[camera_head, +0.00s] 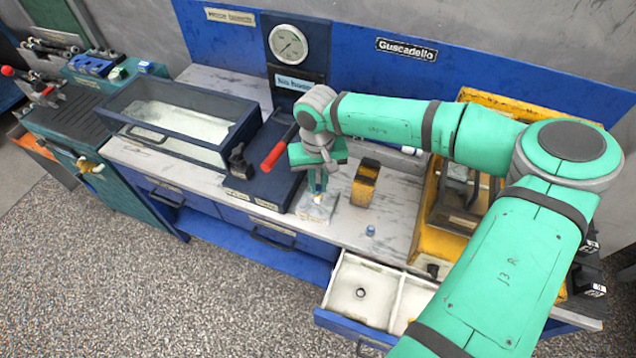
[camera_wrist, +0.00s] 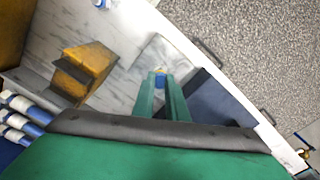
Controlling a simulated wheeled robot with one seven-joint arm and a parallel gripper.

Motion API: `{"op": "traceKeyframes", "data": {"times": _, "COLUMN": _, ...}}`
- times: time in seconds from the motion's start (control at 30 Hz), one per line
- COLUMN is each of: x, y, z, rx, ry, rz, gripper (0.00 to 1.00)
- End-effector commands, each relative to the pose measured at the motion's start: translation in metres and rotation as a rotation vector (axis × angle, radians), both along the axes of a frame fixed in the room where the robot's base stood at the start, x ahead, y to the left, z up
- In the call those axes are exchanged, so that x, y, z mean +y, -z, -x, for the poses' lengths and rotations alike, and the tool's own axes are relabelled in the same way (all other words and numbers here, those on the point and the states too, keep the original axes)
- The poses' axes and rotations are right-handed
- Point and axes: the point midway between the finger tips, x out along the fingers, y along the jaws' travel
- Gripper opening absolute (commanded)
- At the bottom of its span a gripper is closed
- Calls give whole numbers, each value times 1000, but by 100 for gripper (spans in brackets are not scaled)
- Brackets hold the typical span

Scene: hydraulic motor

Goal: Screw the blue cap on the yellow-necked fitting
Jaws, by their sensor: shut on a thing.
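My gripper (camera_head: 318,182) points down over a pale grey block (camera_head: 315,207) at the front of the bench. In the wrist view its two green fingers (camera_wrist: 161,85) are shut on a small blue piece, which looks like the blue cap (camera_wrist: 160,82). A trace of yellow shows just beyond the cap at the fingertips, probably the yellow-necked fitting (camera_wrist: 161,70). The fingers hide most of it, and I cannot tell whether cap and neck touch or how far the cap is on. The pale block also shows in the wrist view (camera_wrist: 160,52).
A second small blue piece (camera_head: 371,231) lies on the bench to the right. A yellow-and-black block (camera_head: 365,183) stands close to my gripper. A red-handled lever (camera_head: 279,148) is close on the left. An open white drawer (camera_head: 362,290) juts out in front, holding a dark ring (camera_head: 360,293).

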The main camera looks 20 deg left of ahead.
Motion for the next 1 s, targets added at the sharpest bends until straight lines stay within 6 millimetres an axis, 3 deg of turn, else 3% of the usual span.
{"op": "traceKeyframes", "data": {"times": 0.4, "x": 3, "y": 1, "z": 3, "rx": 3, "ry": 410, "rz": -3, "gripper": 0}}
{"op": "traceKeyframes", "data": {"times": 0.63, "x": 3, "y": 1, "z": 3, "rx": 2, "ry": 476, "rz": -3, "gripper": 0}}
{"op": "traceKeyframes", "data": {"times": 0.67, "x": 4, "y": 1, "z": 3, "rx": 2, "ry": 476, "rz": -3, "gripper": 19}}
{"op": "traceKeyframes", "data": {"times": 0.7, "x": 3, "y": 1, "z": 3, "rx": 2, "ry": 475, "rz": -3, "gripper": 29}}
{"op": "traceKeyframes", "data": {"times": 1.0, "x": 2, "y": 1, "z": 2, "rx": -1, "ry": 476, "rz": -2, "gripper": 31}}
